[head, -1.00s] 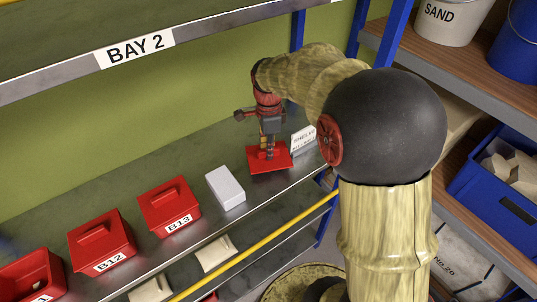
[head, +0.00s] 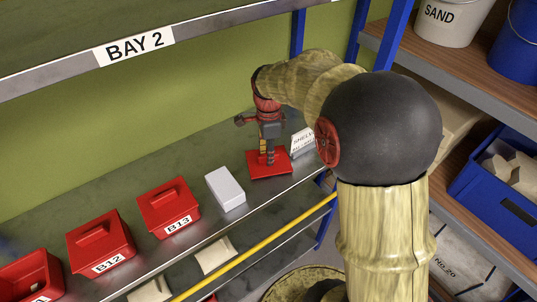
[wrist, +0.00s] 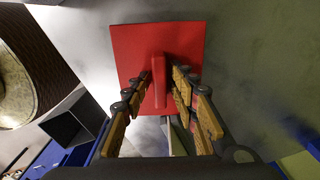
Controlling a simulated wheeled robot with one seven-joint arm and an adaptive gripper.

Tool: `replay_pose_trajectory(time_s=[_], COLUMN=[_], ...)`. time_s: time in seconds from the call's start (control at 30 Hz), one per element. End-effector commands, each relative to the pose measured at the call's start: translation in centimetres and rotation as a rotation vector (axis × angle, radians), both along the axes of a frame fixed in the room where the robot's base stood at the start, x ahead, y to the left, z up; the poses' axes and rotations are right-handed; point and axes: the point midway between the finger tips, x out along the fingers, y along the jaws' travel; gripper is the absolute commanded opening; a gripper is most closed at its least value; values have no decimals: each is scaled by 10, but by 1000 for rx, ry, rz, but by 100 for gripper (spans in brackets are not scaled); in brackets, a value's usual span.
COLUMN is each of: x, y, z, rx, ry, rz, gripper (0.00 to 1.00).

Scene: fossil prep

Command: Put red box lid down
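The red box lid (head: 283,168) is a flat red square at the right part of the shelf, close to its front edge. In the wrist view the lid (wrist: 200,50) shows from above, with its raised handle (wrist: 162,85) between the fingers. My gripper (head: 267,158) points down over the lid. The lid looks level, at or just above the shelf; any small gap beneath is hidden.
A white box (head: 226,189) stands left of the lid, and a small white sign (head: 303,141) stands right behind it. Lidded red boxes B13 (head: 157,202) and B12 (head: 94,247) stand further left, then an open red box (head: 28,278). Shelf behind the lid is clear.

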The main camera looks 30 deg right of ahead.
Motion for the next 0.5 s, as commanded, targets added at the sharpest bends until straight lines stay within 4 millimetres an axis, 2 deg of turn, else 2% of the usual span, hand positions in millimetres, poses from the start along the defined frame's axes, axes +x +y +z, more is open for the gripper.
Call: replay_pose_trajectory(time_s=[0.17,0.27,0.5], x=[0,0,0], y=[0,0,0], z=[0,8,48], rx=[1,0,0], ry=[2,0,-1], rz=[0,0,0], gripper=[29,29,29])
